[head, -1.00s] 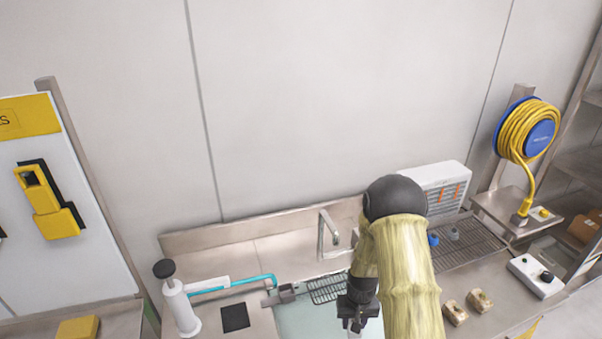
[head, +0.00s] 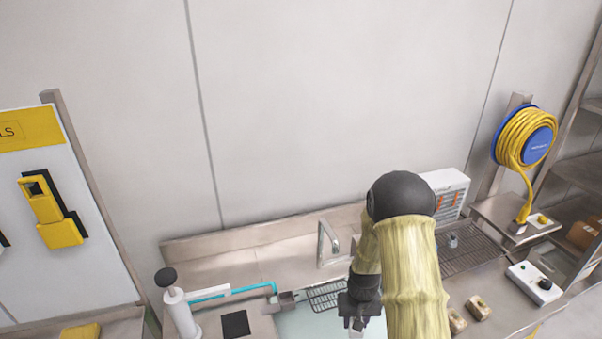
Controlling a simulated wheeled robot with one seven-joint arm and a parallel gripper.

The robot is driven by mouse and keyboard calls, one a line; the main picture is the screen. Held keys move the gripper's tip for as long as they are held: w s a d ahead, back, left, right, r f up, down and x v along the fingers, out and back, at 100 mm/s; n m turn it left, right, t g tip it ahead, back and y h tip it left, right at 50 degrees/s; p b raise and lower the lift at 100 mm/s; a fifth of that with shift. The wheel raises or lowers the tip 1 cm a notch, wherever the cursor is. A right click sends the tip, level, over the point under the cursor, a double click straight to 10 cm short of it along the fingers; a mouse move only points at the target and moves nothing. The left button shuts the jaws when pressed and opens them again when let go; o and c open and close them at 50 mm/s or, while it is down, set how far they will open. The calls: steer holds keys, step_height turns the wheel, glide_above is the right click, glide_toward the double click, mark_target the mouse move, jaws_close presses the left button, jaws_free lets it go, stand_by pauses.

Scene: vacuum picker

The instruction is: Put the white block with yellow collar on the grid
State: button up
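My gripper (head: 357,322) points down over the pale sink basin at the bottom of the head view. A small whitish piece (head: 356,334) shows at its fingertips, cut by the picture's lower edge. I cannot tell whether it is the white block or whether the fingers are closed on it. No yellow collar can be made out. A dark wire grid (head: 470,252) lies on the counter right of my arm, with a small grey piece (head: 453,240) on it. My arm hides the grid's left part.
A tap (head: 328,243) and a wire basket (head: 326,297) are at the sink. A white pump (head: 181,313) with a teal hose stands left. Two tan blocks (head: 478,308) and a white control box (head: 536,283) are on the right counter. A white slotted unit (head: 447,190) stands behind.

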step_height(320, 180, down, 5)
steer(key=shift+r+b, duration=0.1)
steer(key=shift+b, duration=0.4)
step_height(320, 180, up, 7)
steer(key=shift+p, duration=1.15)
step_height(320, 180, down, 7)
steer(key=b, duration=0.2)
step_height(320, 180, up, 5)
steer(key=p, duration=0.5)
steer(key=shift+r, duration=0.15)
